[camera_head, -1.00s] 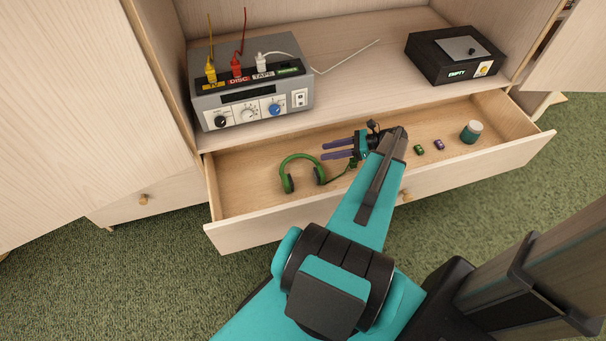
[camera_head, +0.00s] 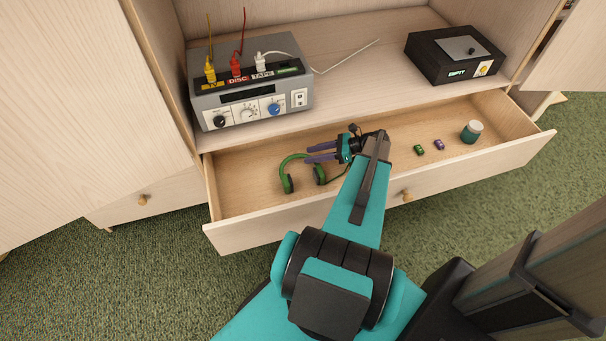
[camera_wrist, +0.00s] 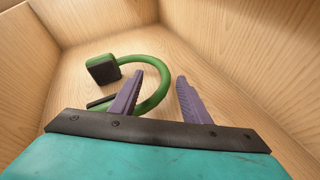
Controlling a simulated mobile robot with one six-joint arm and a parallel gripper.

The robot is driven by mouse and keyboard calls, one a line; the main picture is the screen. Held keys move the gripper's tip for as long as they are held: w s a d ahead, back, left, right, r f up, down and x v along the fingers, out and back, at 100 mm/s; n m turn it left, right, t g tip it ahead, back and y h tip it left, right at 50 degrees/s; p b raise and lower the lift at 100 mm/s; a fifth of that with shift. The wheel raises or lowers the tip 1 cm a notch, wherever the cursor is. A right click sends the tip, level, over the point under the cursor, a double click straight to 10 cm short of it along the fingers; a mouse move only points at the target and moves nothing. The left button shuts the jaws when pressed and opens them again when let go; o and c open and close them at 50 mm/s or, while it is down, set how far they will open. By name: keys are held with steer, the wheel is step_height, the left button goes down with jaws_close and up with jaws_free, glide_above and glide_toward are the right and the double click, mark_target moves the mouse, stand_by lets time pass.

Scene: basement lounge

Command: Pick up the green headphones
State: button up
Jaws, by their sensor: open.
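The green headphones (camera_head: 289,183) lie in the left part of the open wooden drawer (camera_head: 240,200). In the wrist view the green headphones (camera_wrist: 163,78) show their curved band and a dark-padded ear cup; the other cup is partly hidden behind a finger. My gripper (camera_head: 307,154) is open, with its purple fingers pointing left over the headband. In the wrist view my gripper (camera_wrist: 160,80) has one finger overlapping the inside of the band and the other outside it, with the band between them. I cannot tell whether the fingers touch it.
A small green item (camera_head: 419,150), a small purple item (camera_head: 439,145) and a teal jar (camera_head: 471,132) lie in the drawer's right part. A grey switch box (camera_head: 250,95) and a black box (camera_head: 455,56) stand on the shelf above. The drawer walls are close by.

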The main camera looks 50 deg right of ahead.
mark_target(302, 156)
steer(key=shift+x, duration=2.45)
jaws_close()
